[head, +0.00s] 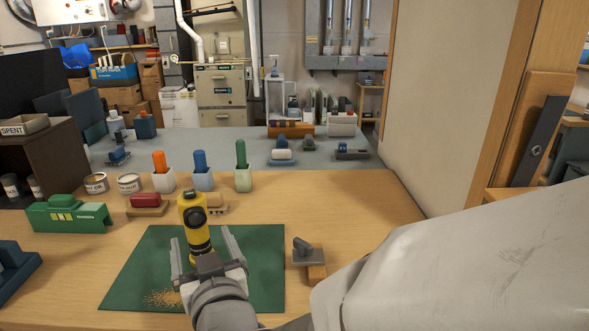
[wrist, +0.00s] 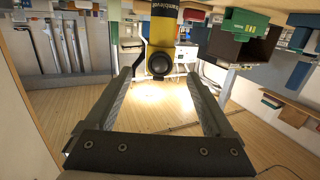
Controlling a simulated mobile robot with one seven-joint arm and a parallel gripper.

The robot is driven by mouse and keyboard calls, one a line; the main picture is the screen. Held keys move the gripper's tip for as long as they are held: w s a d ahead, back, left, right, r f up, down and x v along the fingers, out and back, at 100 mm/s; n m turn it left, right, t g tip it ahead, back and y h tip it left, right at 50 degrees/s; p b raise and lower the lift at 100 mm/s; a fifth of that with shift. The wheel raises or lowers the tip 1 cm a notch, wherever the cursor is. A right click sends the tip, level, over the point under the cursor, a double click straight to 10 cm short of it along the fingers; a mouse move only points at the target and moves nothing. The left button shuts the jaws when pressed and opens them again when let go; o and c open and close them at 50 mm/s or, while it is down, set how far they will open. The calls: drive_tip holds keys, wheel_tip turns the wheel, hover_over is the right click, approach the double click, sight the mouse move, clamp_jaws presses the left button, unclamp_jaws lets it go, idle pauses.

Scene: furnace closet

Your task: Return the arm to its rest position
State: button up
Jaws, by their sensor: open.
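My gripper (head: 201,238) is low over the green mat (head: 262,250) on the wooden bench, its two fingers spread apart. A yellow and black cylindrical device (head: 194,212) with a dark round lens-like part shows between and just beyond the fingers. In the wrist view the open fingers (wrist: 158,75) frame the lower end of the same yellow device (wrist: 159,30), with gaps visible on both sides. I cannot tell whether the device touches the mat. My pale arm reaches in from the right and hides the front right of the bench.
A grey-handled block (head: 308,252) lies right of the mat. A green box (head: 66,217) stands left. Bare bench lies at right, before a pale wall panel (head: 440,90).

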drive_tip(key=shift+r, duration=0.1)
idle(0.3)
drive_tip(key=w+d+m+g+h, duration=0.2)
drive_tip(key=d+g+h, duration=0.15)
drive_tip(key=d, duration=1.05)
drive_tip(key=s+d+f+m+g+h, duration=0.1)
drive_tip(key=s+d+m+g+h, duration=0.15)
drive_tip(key=s+d, duration=0.45)
drive_tip(key=s+d+f+m+g+h, duration=0.1)
drive_tip(key=s+d+g+h, duration=0.2)
drive_tip(key=d, duration=0.7)
wheel_tip(320, 180, up, 19)
drive_tip(key=s+d+p, duration=0.1)
drive_tip(key=s+p, duration=0.1)
drive_tip(key=p, duration=1.7)
drive_tip(key=shift+d+y, duration=0.15)
drive_tip(key=shift+y, duration=0.25)
drive_tip(key=shift+s+d+m, duration=0.1)
drive_tip(key=shift+m, duration=0.15)
